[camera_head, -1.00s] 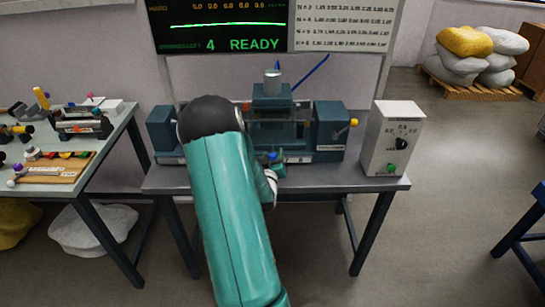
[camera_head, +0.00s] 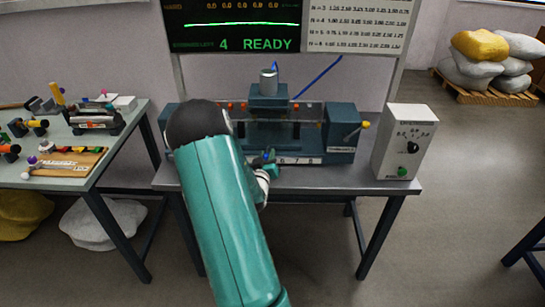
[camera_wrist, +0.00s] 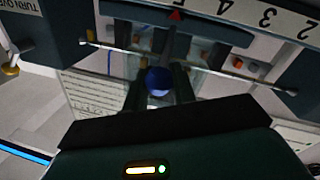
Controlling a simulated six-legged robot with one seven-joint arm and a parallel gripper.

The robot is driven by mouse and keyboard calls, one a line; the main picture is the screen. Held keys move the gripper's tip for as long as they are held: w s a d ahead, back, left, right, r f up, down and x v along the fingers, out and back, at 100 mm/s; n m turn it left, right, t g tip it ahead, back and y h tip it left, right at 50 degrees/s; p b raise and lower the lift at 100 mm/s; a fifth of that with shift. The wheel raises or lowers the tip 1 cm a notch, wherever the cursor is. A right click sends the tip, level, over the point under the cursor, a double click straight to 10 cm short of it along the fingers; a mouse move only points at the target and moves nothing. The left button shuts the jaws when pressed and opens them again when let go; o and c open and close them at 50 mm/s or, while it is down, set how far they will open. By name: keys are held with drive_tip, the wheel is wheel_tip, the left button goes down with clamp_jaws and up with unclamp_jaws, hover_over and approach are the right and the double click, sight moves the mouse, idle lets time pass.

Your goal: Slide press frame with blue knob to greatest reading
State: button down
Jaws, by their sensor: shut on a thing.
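In the head view, part of the scale is hidden behind my arm.
A white control box (camera_head: 404,142) with a black dial and green button stands at the bench's right end. The screen (camera_head: 231,22) above reads 4 READY. A side table (camera_head: 120,150) at left holds loose parts. A blue hose (camera_head: 318,77) rises behind the frame.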

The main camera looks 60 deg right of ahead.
drive_tip(key=c, duration=1.2)
unclamp_jaws()
drive_tip(key=v, duration=1.3)
drive_tip(key=shift+s+a, duration=0.15)
drive_tip(key=shift+a, duration=0.2)
